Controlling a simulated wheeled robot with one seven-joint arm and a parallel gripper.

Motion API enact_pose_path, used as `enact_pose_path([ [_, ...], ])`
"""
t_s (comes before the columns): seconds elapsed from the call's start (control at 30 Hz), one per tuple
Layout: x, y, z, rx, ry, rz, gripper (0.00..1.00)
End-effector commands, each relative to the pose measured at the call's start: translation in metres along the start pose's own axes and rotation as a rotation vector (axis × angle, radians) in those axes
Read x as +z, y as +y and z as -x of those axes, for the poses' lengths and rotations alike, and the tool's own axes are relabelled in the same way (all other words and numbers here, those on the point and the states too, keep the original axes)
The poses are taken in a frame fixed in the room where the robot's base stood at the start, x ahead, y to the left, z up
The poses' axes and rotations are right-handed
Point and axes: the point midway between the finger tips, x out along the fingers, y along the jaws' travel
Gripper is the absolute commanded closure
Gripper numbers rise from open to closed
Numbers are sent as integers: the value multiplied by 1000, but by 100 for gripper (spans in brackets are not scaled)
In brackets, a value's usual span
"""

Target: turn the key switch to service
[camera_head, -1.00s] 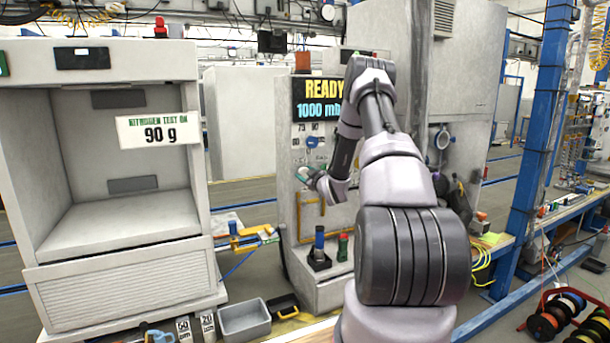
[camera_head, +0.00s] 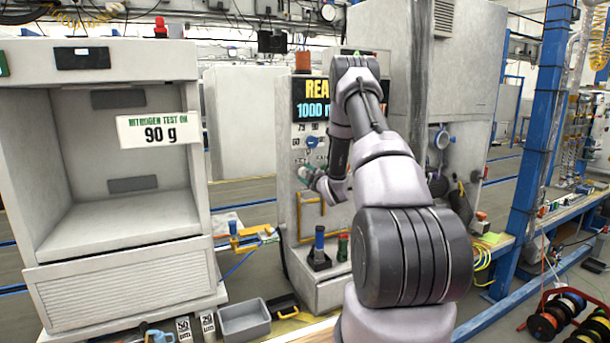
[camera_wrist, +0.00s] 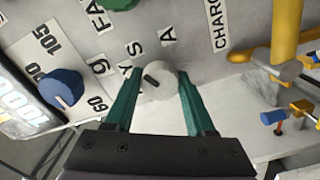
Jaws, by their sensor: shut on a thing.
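The key switch is a pale round knob (camera_wrist: 158,82) with a dark slot, set in the grey panel in the wrist view. The slot lies slanted in the picture. My gripper (camera_wrist: 159,76) has its two green fingers on either side of the knob, shut on it. Printed letters stand near the knob, but the full words are cut off or hidden, so I cannot read a service mark. In the head view my gripper (camera_head: 306,175) is at the front of the grey station (camera_head: 288,240), and the switch is hidden there.
A blue dial (camera_wrist: 62,88) with a number scale is left of the switch. The display (camera_head: 310,100) reading 1000 is partly covered by my arm.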

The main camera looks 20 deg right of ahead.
Motion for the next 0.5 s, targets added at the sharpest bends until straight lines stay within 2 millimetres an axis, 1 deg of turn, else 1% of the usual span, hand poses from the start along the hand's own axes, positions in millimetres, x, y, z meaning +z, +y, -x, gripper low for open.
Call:
enact_pose_path([
  [0.37, 0, -1, 0, -2, -1, 2, 100],
  [0.4, 0, -1, 0, -2, -1, 2, 30],
  [0.43, 0, -1, 0, -2, -1, 2, 18],
  [0.47, 0, -1, 0, -2, -1, 2, 16],
  [0.5, 0, -1, 0, -2, -1, 2, 16],
])
